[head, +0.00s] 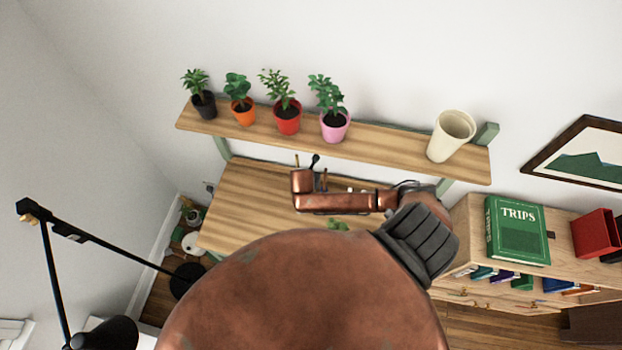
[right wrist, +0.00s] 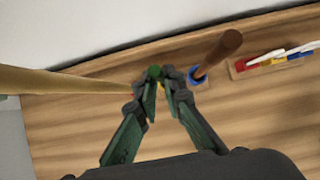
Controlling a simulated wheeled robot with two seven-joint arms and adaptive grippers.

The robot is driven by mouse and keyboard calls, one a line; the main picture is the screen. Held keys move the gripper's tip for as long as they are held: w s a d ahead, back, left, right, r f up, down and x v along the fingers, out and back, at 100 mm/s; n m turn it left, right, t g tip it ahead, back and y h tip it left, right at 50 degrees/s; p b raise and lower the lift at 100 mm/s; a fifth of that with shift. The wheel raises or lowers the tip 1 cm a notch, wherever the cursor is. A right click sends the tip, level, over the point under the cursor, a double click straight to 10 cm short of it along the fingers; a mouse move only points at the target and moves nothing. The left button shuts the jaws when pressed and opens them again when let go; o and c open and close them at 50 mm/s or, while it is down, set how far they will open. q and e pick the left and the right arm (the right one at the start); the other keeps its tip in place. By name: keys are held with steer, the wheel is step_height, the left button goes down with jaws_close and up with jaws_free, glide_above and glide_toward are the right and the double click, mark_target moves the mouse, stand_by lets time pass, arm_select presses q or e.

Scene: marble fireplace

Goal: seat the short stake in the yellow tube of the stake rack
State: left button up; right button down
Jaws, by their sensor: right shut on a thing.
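My right gripper (right wrist: 163,78) shows its two green fingers close together in the right wrist view, over the wooden desk. It is shut on a short stake (right wrist: 154,72), of which a small round green end shows at the fingertips. A bit of yellow (right wrist: 160,87) shows just below the stake, between the fingers; I cannot tell whether the stake is in the yellow tube. To the right, a blue tube (right wrist: 198,76) holds a tall brown stake (right wrist: 217,55) upright or tilted. In the head view my arm hides most of the rack. My left gripper is not in view.
A pale rod (right wrist: 60,82) crosses the left of the wrist view. A holder with red, yellow and blue parts (right wrist: 270,62) lies at right. Above the desk (head: 245,205), a shelf (head: 380,150) bears several potted plants and a cream vase (head: 450,135).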

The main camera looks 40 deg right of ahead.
steer(key=shift+f, duration=0.85)
steer(key=shift+f, duration=0.15)
steer(key=c, duration=2)
jaws_free()
steer(key=shift+c, duration=0.2)
steer(key=v, duration=1.2)
steer(key=shift+b, duration=0.3)
steer(key=shift+s+d, duration=0.1)
